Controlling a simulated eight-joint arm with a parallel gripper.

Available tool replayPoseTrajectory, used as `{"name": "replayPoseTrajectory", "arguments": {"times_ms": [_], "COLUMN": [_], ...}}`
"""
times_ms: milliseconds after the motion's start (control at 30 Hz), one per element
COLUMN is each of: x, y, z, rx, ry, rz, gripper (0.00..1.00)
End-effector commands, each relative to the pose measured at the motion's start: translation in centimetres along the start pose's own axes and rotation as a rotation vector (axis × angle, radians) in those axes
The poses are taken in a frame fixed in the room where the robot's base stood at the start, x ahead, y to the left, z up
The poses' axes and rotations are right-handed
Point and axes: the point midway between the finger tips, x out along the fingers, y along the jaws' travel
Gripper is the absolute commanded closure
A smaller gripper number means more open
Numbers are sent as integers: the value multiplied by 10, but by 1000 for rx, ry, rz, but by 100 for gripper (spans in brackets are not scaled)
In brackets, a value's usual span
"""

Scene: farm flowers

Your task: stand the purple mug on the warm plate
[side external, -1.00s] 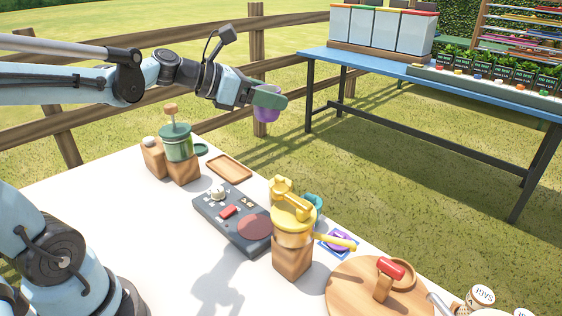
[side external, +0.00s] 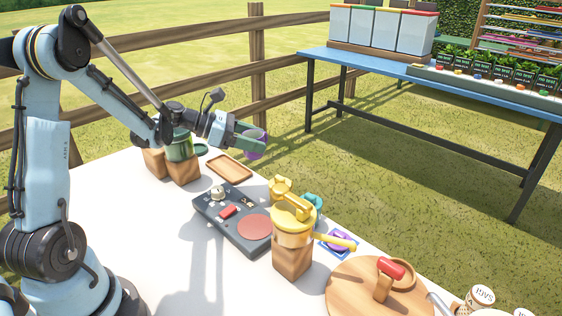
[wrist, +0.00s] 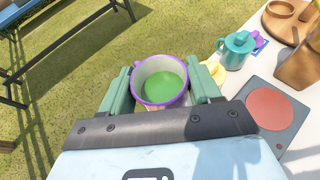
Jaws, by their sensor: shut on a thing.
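The purple mug (wrist: 160,80) is held between the two green fingers of my gripper (wrist: 162,88) in the wrist view. It has a purple rim, a white inside and green at the bottom. In the side view my gripper (side external: 254,140) holds the mug (side external: 254,149) in the air, beyond the dark control panel. The mug is partly hidden there by a finger. The warm plate appears to be the round reddish disc (side external: 254,226) on the dark panel (side external: 232,219). It also shows in the wrist view (wrist: 270,109), to the right of my gripper, and is bare.
A wooden tray (side external: 229,166) and a green jar (side external: 180,148) are at the left. A round wooden board (side external: 345,290) is at the front right.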

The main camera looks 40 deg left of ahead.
Motion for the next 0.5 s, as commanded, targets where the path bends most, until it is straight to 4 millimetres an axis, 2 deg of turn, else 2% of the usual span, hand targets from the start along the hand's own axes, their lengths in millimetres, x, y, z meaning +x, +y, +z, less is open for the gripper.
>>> {"name": "replayPoseTrajectory", "arguments": {"times_ms": [367,500], "x": [0,5], "y": [0,1], "z": [-3,-15], "rx": [1,1], "ry": [0,0], "rz": [-4,-4], "gripper": [74,74]}}
